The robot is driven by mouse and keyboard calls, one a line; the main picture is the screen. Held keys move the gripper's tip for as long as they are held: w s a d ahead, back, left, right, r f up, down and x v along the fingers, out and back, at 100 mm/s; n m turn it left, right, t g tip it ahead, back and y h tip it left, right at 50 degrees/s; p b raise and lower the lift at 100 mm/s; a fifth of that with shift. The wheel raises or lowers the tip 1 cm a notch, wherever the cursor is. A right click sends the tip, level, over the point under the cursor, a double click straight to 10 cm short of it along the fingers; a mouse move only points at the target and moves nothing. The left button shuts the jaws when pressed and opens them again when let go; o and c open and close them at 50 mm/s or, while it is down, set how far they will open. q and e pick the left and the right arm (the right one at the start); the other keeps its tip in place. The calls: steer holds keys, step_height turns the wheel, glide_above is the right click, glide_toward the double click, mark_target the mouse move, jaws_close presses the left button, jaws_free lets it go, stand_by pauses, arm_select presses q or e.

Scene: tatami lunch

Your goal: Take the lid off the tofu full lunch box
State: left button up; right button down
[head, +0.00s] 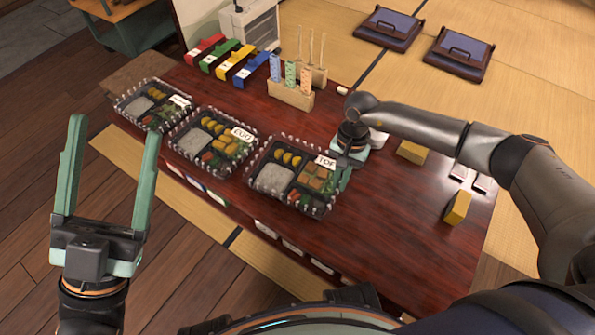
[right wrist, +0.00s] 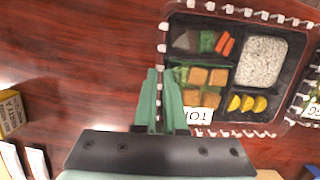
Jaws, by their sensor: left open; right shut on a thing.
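The tofu lunch box (head: 272,178) is the right-hand one of three on the table, with a black tray, rice, yellow slices, tofu pieces and a label reading "TOF". Its clear lid (head: 262,151) with a scalloped rim covers it; I cannot tell whether it is raised at all. The box also shows in the right wrist view (right wrist: 262,62). My right gripper (head: 343,176) is at the box's right edge, shut on the lid's rim beside the label; its fingers show in the right wrist view (right wrist: 161,78). My left gripper (head: 115,130) is open and empty, left of the table.
An egg lunch box (head: 196,148) and another box (head: 139,103) stand to the left. Behind are coloured label holders (head: 238,66) and a wooden stand (head: 290,95) with tubes. Yellow boxes (head: 457,208) lie at the right.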

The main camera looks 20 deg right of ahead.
steer(key=shift+r+p, duration=0.95)
steer(key=shift+r, duration=0.65)
